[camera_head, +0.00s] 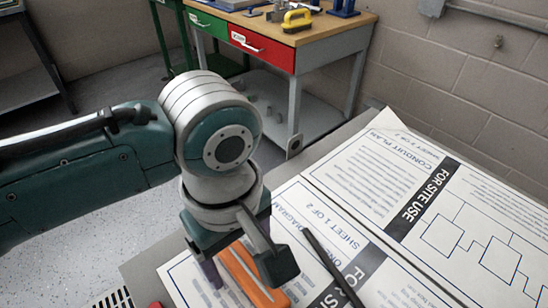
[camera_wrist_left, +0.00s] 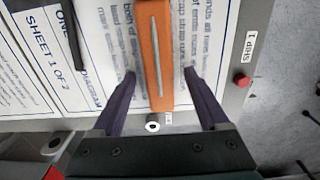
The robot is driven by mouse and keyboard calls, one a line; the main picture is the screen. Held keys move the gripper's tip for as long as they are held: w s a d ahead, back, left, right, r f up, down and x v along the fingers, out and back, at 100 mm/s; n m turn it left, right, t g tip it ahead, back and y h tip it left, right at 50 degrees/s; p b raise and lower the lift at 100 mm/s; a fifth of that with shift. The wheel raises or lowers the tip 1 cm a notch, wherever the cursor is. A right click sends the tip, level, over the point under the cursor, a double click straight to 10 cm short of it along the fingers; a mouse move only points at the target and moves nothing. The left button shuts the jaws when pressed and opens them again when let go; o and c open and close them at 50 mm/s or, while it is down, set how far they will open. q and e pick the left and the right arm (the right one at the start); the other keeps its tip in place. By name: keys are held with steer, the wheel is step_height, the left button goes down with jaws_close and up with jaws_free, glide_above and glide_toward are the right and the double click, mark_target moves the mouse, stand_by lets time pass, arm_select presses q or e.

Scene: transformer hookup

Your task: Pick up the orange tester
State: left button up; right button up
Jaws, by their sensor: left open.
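The orange tester (camera_head: 262,292) is a long narrow bar lying on the printed sheet at the bottom of the head view, partly hidden by my left gripper (camera_head: 243,272). In the left wrist view the orange tester (camera_wrist_left: 153,55) has a pale strip along its middle. There my left gripper (camera_wrist_left: 160,75) is open, with one dark finger on each side of the bar and visible gaps between. I cannot tell how far the fingertips are above the sheet. My right gripper is not in view.
A black rod (camera_head: 333,268) lies on the sheets (camera_head: 380,160) right of the tester. A red button (camera_wrist_left: 242,80) sits near the table edge in the left wrist view. Behind stands a workbench (camera_head: 345,30) with red and green drawers and a yellow tool (camera_head: 297,19) on top.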

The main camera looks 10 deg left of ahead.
arm_select(q)
jaws_close()
stand_by(0.5)
steer(key=shift+r, duration=0.15)
